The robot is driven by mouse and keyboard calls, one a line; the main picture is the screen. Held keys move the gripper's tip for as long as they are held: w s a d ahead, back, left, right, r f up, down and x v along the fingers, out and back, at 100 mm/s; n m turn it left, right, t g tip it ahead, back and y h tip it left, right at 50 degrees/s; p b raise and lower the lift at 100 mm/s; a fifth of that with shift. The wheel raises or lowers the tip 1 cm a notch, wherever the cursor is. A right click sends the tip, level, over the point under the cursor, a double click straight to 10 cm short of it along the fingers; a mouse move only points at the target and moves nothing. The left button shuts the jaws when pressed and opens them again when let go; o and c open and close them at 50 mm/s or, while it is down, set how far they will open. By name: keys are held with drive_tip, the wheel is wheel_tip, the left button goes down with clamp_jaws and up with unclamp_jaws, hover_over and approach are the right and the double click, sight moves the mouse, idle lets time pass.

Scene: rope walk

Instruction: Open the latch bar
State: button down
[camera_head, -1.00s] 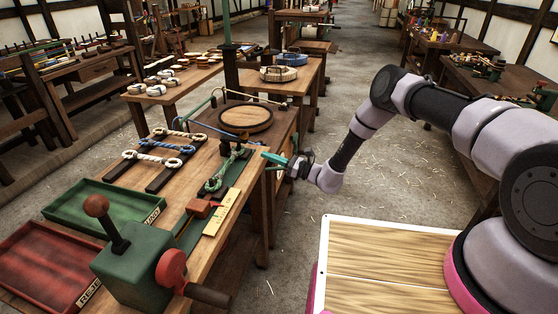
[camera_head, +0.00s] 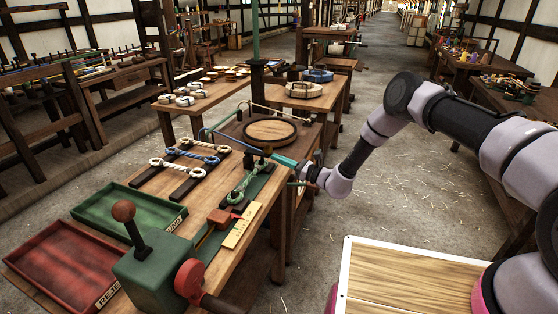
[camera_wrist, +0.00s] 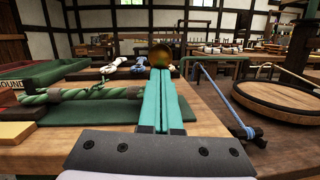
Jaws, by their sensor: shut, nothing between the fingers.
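My gripper (camera_head: 273,156) is shut and empty, its teal fingers pointing left over the bench's right side, near a small dark post (camera_head: 266,150). A thin blue bar or cord (camera_wrist: 222,96) slants right of the fingers, also seen in the head view (camera_head: 232,142). I cannot tell which of these is the latch bar.
A green rope piece (camera_head: 243,184) lies on a green board near my fingers. A round wooden disc (camera_head: 270,130) sits behind. A green tray (camera_head: 130,208), red tray (camera_head: 62,262) and green block with red crank (camera_head: 160,262) fill the near bench. The floor right of the bench is open.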

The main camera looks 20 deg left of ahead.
drive_tip(key=shift+r+h, duration=0.3)
drive_tip(key=shift+r, duration=0.05)
